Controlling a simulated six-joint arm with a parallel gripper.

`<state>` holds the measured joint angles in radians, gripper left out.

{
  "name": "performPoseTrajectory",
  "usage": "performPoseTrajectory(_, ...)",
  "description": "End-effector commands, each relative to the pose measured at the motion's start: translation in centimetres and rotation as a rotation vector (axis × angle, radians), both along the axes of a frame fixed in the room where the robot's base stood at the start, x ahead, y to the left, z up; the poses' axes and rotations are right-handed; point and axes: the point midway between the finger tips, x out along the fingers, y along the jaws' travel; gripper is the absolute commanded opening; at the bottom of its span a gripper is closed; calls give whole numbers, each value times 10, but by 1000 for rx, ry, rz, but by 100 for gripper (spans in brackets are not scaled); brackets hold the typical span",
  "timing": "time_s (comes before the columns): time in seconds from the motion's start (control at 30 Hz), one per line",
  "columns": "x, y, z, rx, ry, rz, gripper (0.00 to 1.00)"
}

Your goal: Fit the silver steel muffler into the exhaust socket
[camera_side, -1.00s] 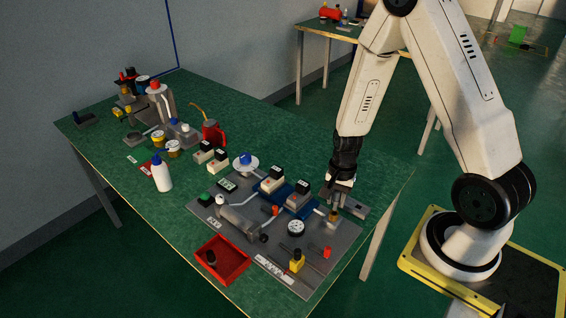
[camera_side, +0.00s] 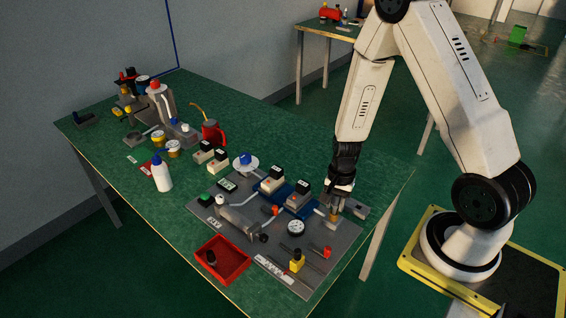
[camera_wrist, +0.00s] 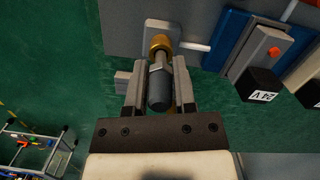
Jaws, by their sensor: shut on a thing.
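My gripper (camera_wrist: 158,88) is shut on the silver steel muffler (camera_wrist: 159,92), a dark grey cylinder with a lighter collar, held between the two fingers. In the wrist view, the muffler's far end meets or overlaps a brass ring (camera_wrist: 160,42) on a grey block, which looks like the exhaust socket. I cannot tell whether it is inside the ring or only in front of it. In the side view my gripper (camera_side: 336,207) is low over the right end of the grey plate, and hides most of the muffler. A brass-coloured part (camera_side: 333,218) shows just below the fingers.
Blue-based modules with black caps (camera_side: 298,198) stand left of my gripper. A round white-topped part (camera_side: 296,227), a yellow block (camera_side: 297,258) and a red tray (camera_side: 222,262) lie nearer the front. A grey block (camera_side: 356,209) is close on the right.

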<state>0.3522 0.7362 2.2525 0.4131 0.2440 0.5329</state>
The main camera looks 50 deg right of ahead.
Motion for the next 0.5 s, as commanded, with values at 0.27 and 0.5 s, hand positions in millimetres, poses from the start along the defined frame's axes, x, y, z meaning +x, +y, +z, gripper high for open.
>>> performPoseTrajectory(0.27, 0, 0, -5, 1, 1, -1, 0)
performPoseTrajectory(0.5, 0, 0, -9, 1, 0, 0, 0)
